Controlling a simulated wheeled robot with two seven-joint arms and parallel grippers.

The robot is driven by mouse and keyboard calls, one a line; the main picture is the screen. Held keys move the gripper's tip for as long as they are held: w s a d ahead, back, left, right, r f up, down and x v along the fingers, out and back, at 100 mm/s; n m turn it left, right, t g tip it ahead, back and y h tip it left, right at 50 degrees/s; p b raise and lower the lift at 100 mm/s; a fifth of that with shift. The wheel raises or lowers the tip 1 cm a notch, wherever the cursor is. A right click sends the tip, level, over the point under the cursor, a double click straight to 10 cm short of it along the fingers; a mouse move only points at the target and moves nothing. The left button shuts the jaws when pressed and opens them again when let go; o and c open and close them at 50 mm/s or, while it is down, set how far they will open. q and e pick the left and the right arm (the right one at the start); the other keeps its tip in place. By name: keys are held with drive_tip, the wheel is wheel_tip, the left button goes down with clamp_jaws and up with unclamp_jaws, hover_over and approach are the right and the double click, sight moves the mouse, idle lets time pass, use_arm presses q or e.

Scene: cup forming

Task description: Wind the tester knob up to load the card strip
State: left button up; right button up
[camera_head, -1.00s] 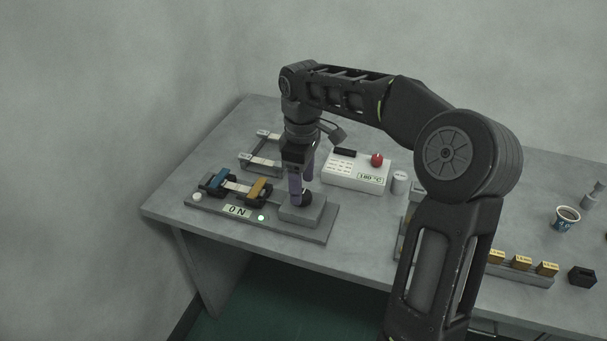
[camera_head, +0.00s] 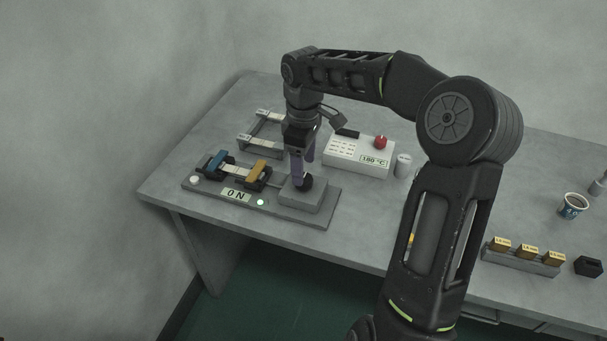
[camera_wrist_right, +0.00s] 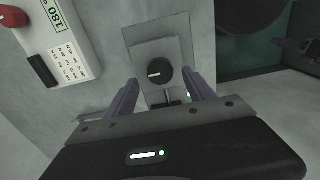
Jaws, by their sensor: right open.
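The tester (camera_head: 320,219) is a flat grey plate on the left of the table. Its display (camera_head: 236,195) reads 0 N, with a green light beside it. A pale card strip (camera_head: 233,171) spans between a blue clamp (camera_head: 217,161) and a yellow clamp (camera_head: 257,171). The black knob (camera_head: 306,182) sits on a raised grey block at the tester's right end. My right gripper (camera_head: 303,172) points down over the knob. In the wrist view the two purple fingers (camera_wrist_right: 163,92) are apart, and the knob (camera_wrist_right: 159,72) with its white mark lies beyond and between their tips. My left gripper is not seen.
A white box (camera_head: 358,154) with a red button and a 180 °C display stands behind the tester. A grey rack (camera_head: 262,133) with strips lies behind the clamps. A grey cylinder (camera_head: 402,166), yellow blocks (camera_head: 527,252) and a paper cup (camera_head: 572,206) are to the right.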

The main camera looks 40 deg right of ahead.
sight(307, 184)
wheel_tip(307, 184, down, 4)
drive_tip(key=shift+f, duration=0.1)
clamp_jaws()
idle(0.8)
